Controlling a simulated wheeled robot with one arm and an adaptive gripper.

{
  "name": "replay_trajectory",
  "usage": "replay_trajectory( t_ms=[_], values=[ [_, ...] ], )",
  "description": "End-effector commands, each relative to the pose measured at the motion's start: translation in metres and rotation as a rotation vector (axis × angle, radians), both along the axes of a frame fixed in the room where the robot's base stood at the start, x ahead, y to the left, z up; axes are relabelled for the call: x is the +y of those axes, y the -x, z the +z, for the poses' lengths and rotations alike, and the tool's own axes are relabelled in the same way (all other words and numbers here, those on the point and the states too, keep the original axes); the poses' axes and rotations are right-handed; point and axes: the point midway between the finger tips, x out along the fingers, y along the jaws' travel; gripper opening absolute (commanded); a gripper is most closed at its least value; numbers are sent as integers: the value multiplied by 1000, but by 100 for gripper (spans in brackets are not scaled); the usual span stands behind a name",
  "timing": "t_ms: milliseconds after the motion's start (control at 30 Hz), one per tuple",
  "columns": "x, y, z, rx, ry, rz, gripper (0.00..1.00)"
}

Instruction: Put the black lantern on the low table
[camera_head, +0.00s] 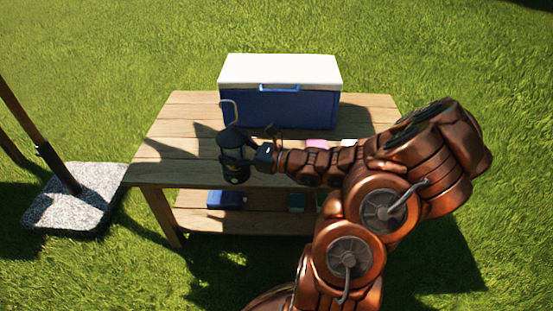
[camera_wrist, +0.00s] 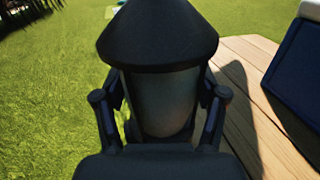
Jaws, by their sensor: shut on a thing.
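The black lantern (camera_head: 234,138) has a cone-shaped top, a grey-looking glass body and a wire handle standing up. It is upright in my gripper (camera_head: 240,160), whose fingers are closed around its body. In the wrist view the lantern (camera_wrist: 158,40) fills the middle, with a finger of my gripper (camera_wrist: 160,112) on each side. The wooden low table (camera_head: 165,150) has a slatted top and a lower shelf. In the head view the lantern appears against the front part of the tabletop, left of centre. I cannot tell whether its base touches the wood.
A blue cooler with a white lid (camera_head: 280,88) stands at the table's back. A pink item (camera_head: 317,143) and a white item (camera_head: 348,142) are partly behind my arm. A blue box (camera_head: 225,199) lies on the lower shelf. A stone pole base (camera_head: 75,210) stands left. The tabletop's left side is clear.

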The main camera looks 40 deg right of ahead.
Motion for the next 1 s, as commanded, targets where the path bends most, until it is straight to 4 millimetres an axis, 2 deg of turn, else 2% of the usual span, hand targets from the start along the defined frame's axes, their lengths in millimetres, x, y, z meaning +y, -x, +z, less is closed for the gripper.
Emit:
replay_trajectory(
  t_ms=[133, 800, 1000],
  values=[
    [-14, -4, -4, 2, 5, 0, 15],
    [-117, -37, -14, 0, 5, 0, 15],
    [-142, -45, -16, 0, 1, -1, 15]
  ],
)
